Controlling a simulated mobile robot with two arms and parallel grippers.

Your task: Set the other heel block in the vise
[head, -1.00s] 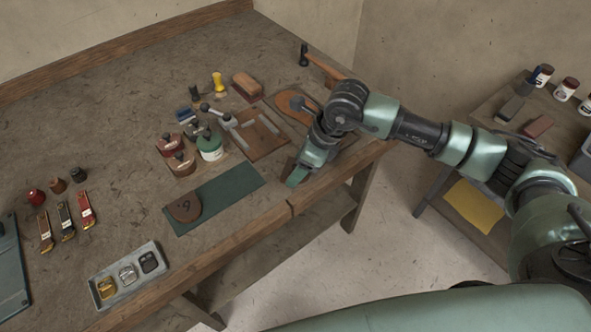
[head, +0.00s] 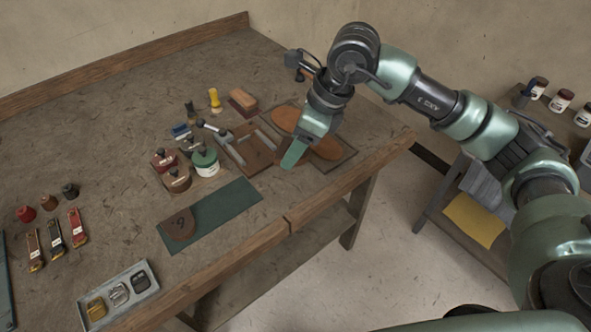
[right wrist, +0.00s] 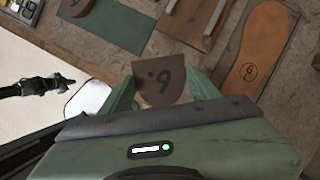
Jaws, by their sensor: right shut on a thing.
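My right gripper (head: 293,154) is above the right part of the bench, near the vise. In the right wrist view its green fingers (right wrist: 164,95) are shut on a brown heel block (right wrist: 160,80) with a dark number on its face. The vise (head: 250,150), a brown board with grey metal bars, lies just left of the gripper in the head view. It shows in part at the top of the right wrist view (right wrist: 185,28), apart from the held block. A second heel block (head: 180,224) lies on the green mat (head: 232,208). My left gripper is in neither view.
A tan sole (head: 292,119) lies on a dark board behind the gripper. Several lidded pots (head: 206,163) stand left of the vise. A tray of buckles (head: 118,292) is at the front left. The bench's front edge (head: 330,193) runs close by.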

